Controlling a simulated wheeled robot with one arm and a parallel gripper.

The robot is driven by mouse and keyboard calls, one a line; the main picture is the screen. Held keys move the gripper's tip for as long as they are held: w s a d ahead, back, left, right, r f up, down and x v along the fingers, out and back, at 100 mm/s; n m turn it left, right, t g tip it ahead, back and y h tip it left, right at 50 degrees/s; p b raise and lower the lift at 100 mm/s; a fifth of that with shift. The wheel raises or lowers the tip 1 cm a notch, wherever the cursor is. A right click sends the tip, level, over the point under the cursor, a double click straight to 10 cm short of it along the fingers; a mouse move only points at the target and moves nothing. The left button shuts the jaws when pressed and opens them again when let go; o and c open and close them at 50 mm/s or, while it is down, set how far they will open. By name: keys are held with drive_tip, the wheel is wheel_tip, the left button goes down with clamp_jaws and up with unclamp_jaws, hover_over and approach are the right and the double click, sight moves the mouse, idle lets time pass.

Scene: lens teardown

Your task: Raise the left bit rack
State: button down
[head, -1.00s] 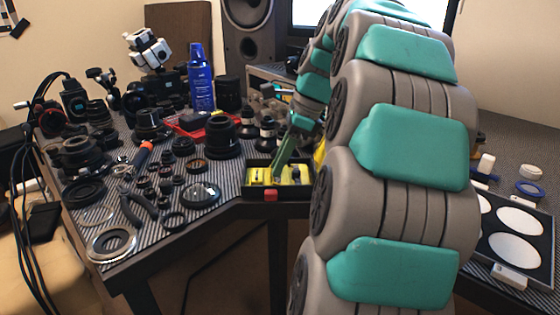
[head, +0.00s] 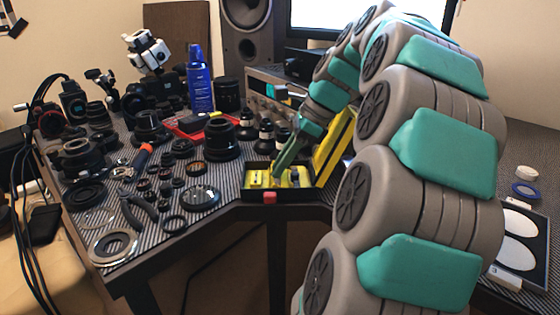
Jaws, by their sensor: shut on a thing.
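The black bit case (head: 240,196) with a red latch sits open at the table's front corner in the head view. The left bit rack (head: 257,179) is a yellow block in the left half of the case. It looks low in the case; any tilt is too small to tell. Another yellow rack (head: 300,180) lies in the right half. My gripper (head: 277,178), at the end of a green wrist link, reaches down into the case at the left rack's right end. It is shut on the left bit rack; its fingertips are small and partly hidden.
The case's yellow lid (head: 335,145) stands up behind and right of it. Dark bottles (head: 266,135) and a large black lens (head: 220,140) stand close behind. Lens rings and tools crowd the table to the left. A blue spray can (head: 200,80) stands farther back.

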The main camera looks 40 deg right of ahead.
drive_tip(key=c, duration=0.8)
unclamp_jaws()
drive_tip(key=shift+o, duration=0.2)
drive_tip(key=shift+r, duration=0.1)
drive_tip(key=v, duration=0.7)
drive_tip(key=shift+s+d+r+p, duration=0.2)
drive_tip(key=shift+r+p, duration=0.05)
drive_tip(key=shift+p, duration=0.2)
